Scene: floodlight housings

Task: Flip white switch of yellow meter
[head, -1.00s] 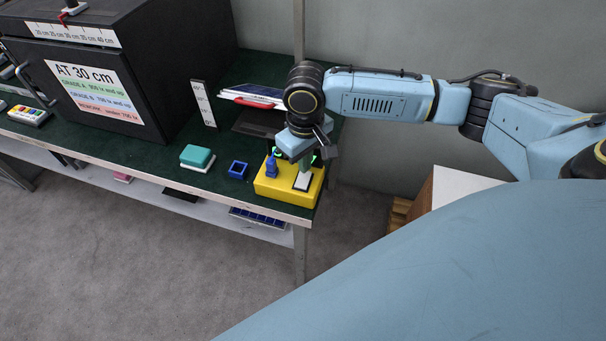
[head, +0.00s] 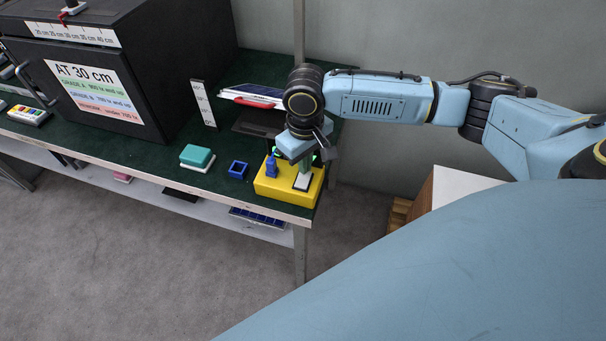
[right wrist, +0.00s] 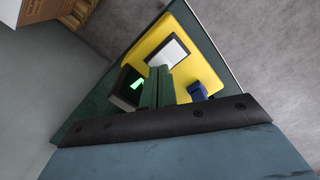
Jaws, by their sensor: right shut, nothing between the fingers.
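The yellow meter (head: 270,189) sits at the right front corner of the green-topped table; it also shows in the right wrist view (right wrist: 203,66). Its white switch (head: 302,182) is a pale rectangular plate in a dark frame; it shows in the right wrist view (right wrist: 169,51). My right gripper (head: 305,168) points down over the meter, fingers shut and empty. In the right wrist view its fingertips (right wrist: 160,68) are at the switch's near edge; I cannot tell whether they touch. A dark display with a green glow (right wrist: 134,84) is beside the fingers. My left gripper is out of view.
A blue knob-like piece (head: 271,167) stands on the meter. Left of it are a blue open square holder (head: 238,170) and a teal block on a white base (head: 197,157). A large black box (head: 150,60) fills the table's left. The table edge is close by.

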